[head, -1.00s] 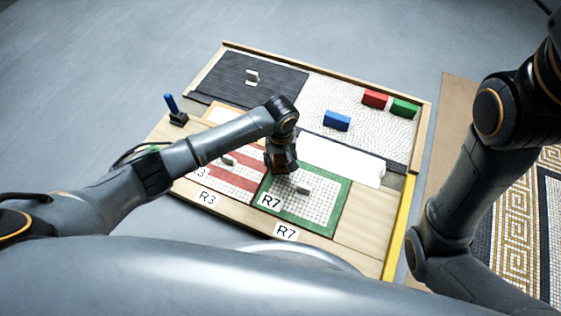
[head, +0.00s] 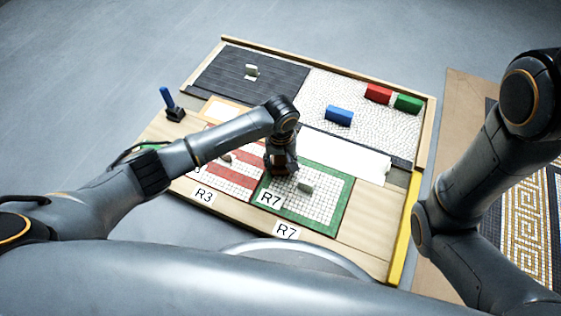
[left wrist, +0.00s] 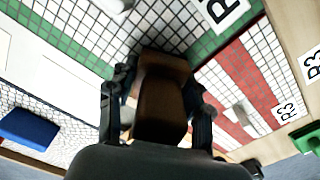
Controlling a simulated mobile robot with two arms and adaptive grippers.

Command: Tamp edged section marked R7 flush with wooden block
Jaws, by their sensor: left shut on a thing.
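The section marked R7 is a white mosaic panel with a green edge (head: 343,203) at the front of the board; it also shows in the left wrist view (left wrist: 60,38). An R7 label (head: 270,198) lies on its left corner and a small grey handle (head: 305,187) stands on it. My left gripper (head: 281,168) is shut on a brown wooden block (left wrist: 160,95), over the panel's left border beside the red-striped section. Whether the block touches the panel cannot be told. My right arm shows at the right, but its gripper is out of view.
The red-and-white R3 section (head: 232,180) lies left of R7. A white strip (head: 345,155) lies behind. Blue (head: 338,115), red (head: 377,94) and green (head: 408,103) blocks stand on the pale mosaic. A blue-handled tool (head: 170,103) stands at the left edge.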

